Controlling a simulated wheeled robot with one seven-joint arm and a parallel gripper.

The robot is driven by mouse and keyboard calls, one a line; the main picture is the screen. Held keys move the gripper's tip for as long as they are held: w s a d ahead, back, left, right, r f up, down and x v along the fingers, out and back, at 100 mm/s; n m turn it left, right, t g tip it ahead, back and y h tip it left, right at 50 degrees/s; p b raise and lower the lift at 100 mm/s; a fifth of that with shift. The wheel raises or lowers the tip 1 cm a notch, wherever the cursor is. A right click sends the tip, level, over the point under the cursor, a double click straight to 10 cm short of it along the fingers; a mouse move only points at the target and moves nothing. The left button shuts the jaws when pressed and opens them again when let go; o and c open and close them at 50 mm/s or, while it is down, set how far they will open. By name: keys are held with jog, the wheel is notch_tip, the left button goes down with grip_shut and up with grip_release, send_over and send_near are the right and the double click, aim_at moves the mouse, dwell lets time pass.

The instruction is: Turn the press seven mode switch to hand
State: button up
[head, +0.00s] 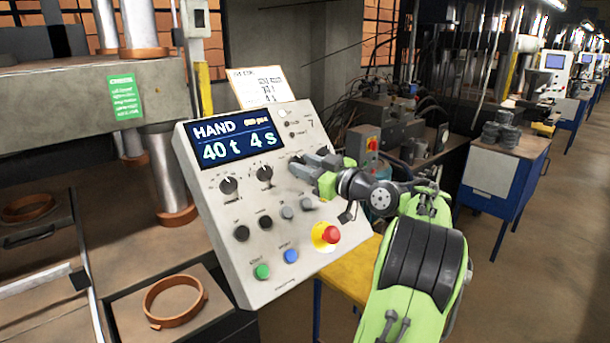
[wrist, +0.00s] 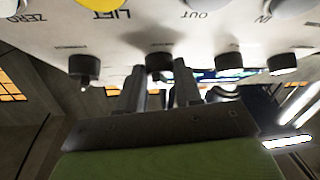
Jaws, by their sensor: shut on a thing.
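The press control panel (head: 215,265) is a tilted light-grey box. Its display (head: 236,140) reads HAND, 40 t and 4 s. My gripper (head: 312,165) is at the right part of the upper knob row, its fingers against the panel. It is shut on a dark knob, taken as the mode switch (wrist: 160,64), which shows between the fingers in the wrist view. The fingers hide that knob in the head view, so its pointer and label cannot be read. Two other black knobs (head: 228,185) (head: 265,173) stand to the left, clear of the gripper.
Below the knobs are several push buttons, with a green button (head: 262,271), a blue button (head: 291,256) and a red emergency stop (head: 331,234) lower down. Another dark knob (wrist: 84,68) sits close beside the fingers. A paper card (head: 262,88) stands behind the panel.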

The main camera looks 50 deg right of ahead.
jog(key=n+y, duration=0.1)
jog(key=n+y+p, duration=0.2)
jog(key=shift+d+r+n+g, duration=0.1)
jog(key=shift+d+n+g, duration=0.2)
jog(key=shift+n, duration=0.1)
jog(key=shift+n+y+p, duration=0.4)
jog(key=shift+n+p, duration=0.25)
jog(key=shift+n, duration=0.15)
jog(key=o, duration=1)
jog(key=s, duration=0.5)
jog(key=s+d+p, duration=0.1)
jog(key=s, duration=0.4)
jog(key=s+d+p, duration=0.1)
jog(key=s, duration=0.4)
jog(key=shift+s+r, duration=0.35)
jog(key=shift+r, duration=0.05)
